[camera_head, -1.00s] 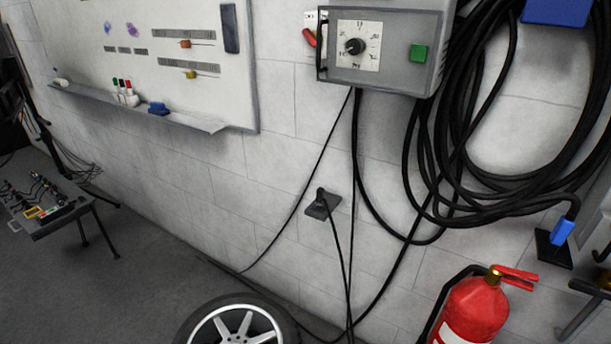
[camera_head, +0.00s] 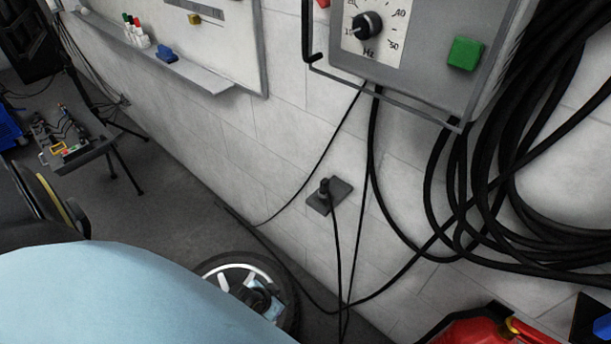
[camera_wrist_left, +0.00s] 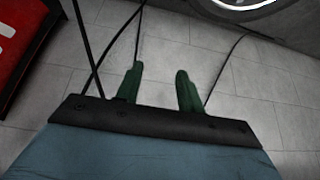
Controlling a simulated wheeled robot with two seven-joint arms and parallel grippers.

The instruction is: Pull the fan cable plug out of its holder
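A black plug (camera_head: 324,188) sits in a dark plate-like holder (camera_head: 343,192) on the wall, with its cable hanging down. At the lower right edge, part of a blue plug (camera_head: 604,327) shows at a black plate (camera_head: 586,322), mostly cut off. I cannot tell by label which is the fan cable's. My left gripper (camera_head: 262,298) is low in front of the wheel, below and left of the black plug, apart from both plugs. In the left wrist view its green fingers (camera_wrist_left: 157,82) are open with nothing between them. My right gripper is not in view.
A grey control box (camera_head: 430,60) hangs above the black plug. Thick black cables (camera_head: 470,200) loop on the right. A small table (camera_head: 85,155) stands left.

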